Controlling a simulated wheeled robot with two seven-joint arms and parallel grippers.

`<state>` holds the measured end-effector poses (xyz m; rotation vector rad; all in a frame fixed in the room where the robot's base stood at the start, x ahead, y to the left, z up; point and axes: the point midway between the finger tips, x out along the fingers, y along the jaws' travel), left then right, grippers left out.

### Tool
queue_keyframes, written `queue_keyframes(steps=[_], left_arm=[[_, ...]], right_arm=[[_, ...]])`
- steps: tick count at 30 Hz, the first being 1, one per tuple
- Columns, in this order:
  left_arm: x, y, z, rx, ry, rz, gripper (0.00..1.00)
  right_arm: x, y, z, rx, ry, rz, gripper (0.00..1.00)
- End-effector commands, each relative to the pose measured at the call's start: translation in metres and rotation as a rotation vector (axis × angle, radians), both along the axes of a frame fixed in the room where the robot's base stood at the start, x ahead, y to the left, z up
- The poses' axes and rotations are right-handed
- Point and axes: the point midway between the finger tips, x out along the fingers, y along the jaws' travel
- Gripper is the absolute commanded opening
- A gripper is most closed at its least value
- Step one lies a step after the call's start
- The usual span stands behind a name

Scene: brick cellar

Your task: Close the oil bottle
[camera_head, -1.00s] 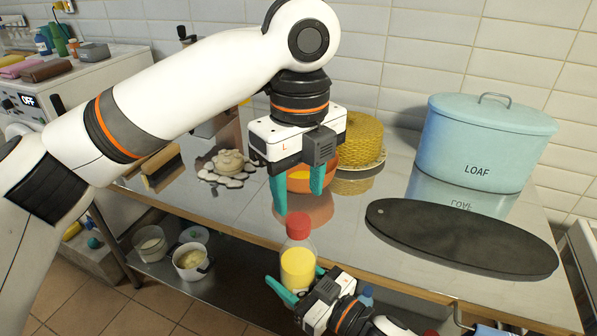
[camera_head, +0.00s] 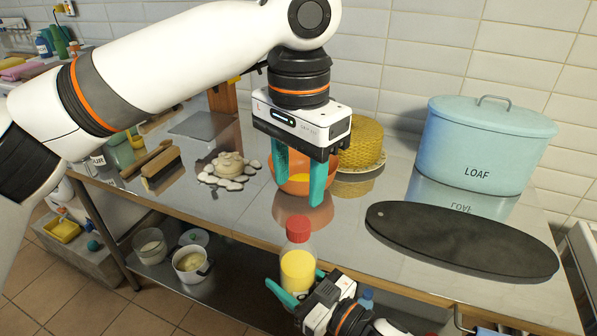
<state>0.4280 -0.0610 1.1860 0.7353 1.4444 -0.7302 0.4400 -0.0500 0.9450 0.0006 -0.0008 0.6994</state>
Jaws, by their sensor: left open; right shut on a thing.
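The oil bottle (camera_head: 297,270) is clear with yellow oil inside and stands upright in front of the table's front edge. A red cap (camera_head: 298,229) sits at its top; I cannot tell how tightly. My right gripper (camera_head: 296,292) is shut on the bottle's lower part, with its teal fingers around it. My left gripper (camera_head: 301,185) is open and empty, pointing down above the red cap in the picture. Its fingers are apart from the cap, in front of an orange bowl.
The orange bowl (camera_head: 292,187) stands on the metal table (camera_head: 345,228) behind my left fingers. A dark oval board (camera_head: 460,240) and a blue LOAF bin (camera_head: 481,150) are on the right. Pots (camera_head: 190,263) stand on the shelf below.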

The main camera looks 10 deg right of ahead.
Motion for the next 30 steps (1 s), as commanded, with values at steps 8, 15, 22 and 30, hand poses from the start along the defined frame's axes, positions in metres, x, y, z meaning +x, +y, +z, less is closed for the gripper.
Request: queue_keyframes(steps=[8, 15, 22, 30], left_arm=[[0.000, 0.000, -0.002, 0.000, 0.000, -0.002, 0.49], [0.000, 0.001, -0.031, 0.001, 0.002, -0.002, 0.49], [0.000, 0.001, -0.065, 0.002, 0.001, -0.003, 0.49], [0.000, 0.000, -0.080, 0.001, 0.001, -0.003, 0.49]], right_arm=[[0.000, 0.000, 0.001, 0.001, -0.003, 0.001, 0.00], [0.000, 0.000, 0.001, 0.001, -0.003, 0.001, 0.00], [0.000, 0.000, 0.001, 0.001, -0.003, 0.001, 0.00], [0.000, 0.000, 0.001, 0.001, -0.003, 0.001, 0.00]])
